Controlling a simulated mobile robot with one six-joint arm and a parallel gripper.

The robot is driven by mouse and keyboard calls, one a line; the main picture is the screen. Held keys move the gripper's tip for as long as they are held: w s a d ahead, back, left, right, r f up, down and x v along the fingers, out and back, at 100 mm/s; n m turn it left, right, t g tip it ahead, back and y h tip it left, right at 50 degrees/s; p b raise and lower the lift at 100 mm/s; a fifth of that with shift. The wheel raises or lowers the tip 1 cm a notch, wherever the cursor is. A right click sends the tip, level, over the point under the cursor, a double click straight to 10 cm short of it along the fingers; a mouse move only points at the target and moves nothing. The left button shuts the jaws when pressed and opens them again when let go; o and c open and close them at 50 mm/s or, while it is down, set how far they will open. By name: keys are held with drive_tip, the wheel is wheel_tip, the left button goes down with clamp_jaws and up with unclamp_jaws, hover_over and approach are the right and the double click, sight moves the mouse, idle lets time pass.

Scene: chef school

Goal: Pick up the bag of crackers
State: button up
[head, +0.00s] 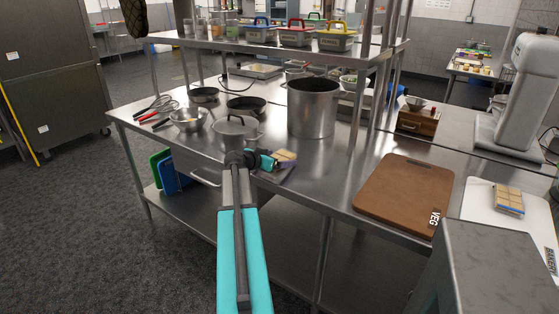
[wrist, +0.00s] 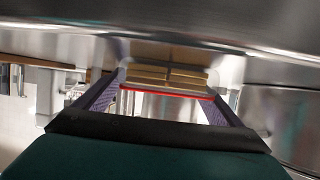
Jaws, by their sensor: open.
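A tan cracker bag (head: 286,155) sits at the tip of my arm, near the front edge of the steel table, right of the lidded pot. In the wrist view the bag (wrist: 165,76) shows two tan rows and a red edge, framed between the two purple fingers. My gripper (head: 281,168) is open, with a finger on each side of the bag; it also shows in the wrist view (wrist: 160,98). I cannot tell whether the fingers touch it. A second similar pack with blue edges (head: 509,199) lies on the white board (head: 490,217) at the right.
The lidded pot (head: 234,132) stands just left of my gripper, and a tall steel pot (head: 313,107) stands behind it. A brown board (head: 403,191) lies to the right. A shelf post (head: 360,90) rises behind. Bare steel tabletop lies between the gripper and brown board.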

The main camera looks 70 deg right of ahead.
drive_tip(key=c, duration=1.2)
drive_tip(key=shift+r, duration=0.2)
drive_tip(key=shift+r+b, duration=0.55)
drive_tip(key=shift+r, duration=0.9)
drive_tip(key=a+b, duration=0.1)
drive_tip(key=a, duration=0.4)
drive_tip(key=s+a+r+b, duration=0.1)
drive_tip(key=a, duration=0.4)
drive_tip(key=a+b, duration=0.1)
drive_tip(key=a, duration=0.5)
drive_tip(key=shift+s+r, duration=0.2)
drive_tip(key=shift+r, duration=0.15)
